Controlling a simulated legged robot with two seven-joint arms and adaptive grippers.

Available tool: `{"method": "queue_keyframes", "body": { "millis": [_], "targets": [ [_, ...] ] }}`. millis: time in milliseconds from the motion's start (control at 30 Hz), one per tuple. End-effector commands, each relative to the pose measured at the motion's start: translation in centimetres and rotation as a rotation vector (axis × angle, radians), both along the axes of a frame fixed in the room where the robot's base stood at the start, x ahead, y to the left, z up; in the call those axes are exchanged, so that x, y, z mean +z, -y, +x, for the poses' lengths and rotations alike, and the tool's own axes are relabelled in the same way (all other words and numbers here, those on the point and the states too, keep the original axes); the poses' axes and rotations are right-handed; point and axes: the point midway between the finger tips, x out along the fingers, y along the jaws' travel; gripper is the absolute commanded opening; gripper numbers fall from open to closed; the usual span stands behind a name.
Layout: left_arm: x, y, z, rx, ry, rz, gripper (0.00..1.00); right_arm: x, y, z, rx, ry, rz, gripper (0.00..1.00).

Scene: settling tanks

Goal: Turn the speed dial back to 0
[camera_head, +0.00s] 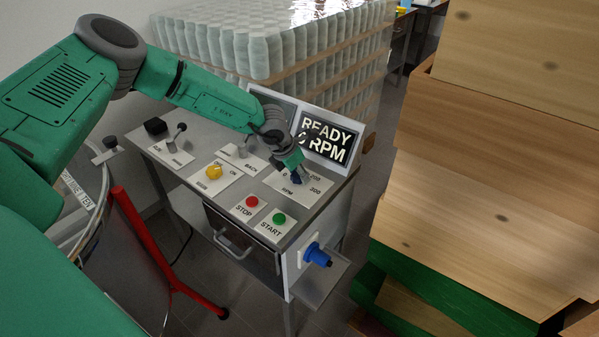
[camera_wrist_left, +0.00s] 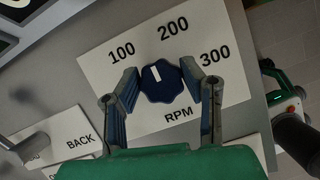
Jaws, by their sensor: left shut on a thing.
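The speed dial (camera_wrist_left: 162,84) is a dark blue lobed knob on a white plate (camera_wrist_left: 95,70) marked 100, 200, 300 and RPM. Its white mark points up and left, between 100 and 200, in the left wrist view. No 0 label shows there; the left finger covers part of the plate. My left gripper (camera_wrist_left: 163,90) is shut on the dial, one finger on each side. In the head view my left gripper (camera_head: 296,172) reaches down onto the dial plate (camera_head: 318,182) and largely hides the dial. My right gripper is not in view.
A screen (camera_head: 328,138) behind the dial reads READY and RPM, its number partly covered by my arm. A red STOP button (camera_head: 252,201) and green START button (camera_head: 279,218) sit in front. A blue plug (camera_head: 317,255) sticks out at the side. Stacked wooden boxes (camera_head: 490,160) stand right.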

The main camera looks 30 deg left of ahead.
Motion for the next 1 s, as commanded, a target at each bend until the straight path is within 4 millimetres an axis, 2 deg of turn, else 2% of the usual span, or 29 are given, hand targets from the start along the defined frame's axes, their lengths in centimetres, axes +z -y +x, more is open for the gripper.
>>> {"method": "queue_keyframes", "body": {
  "millis": [1000],
  "targets": [
    [-0.1, -0.2, 0.0, 0.971, 0.002, 0.002, 0.07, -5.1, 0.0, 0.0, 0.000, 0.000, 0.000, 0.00]
  ]
}}
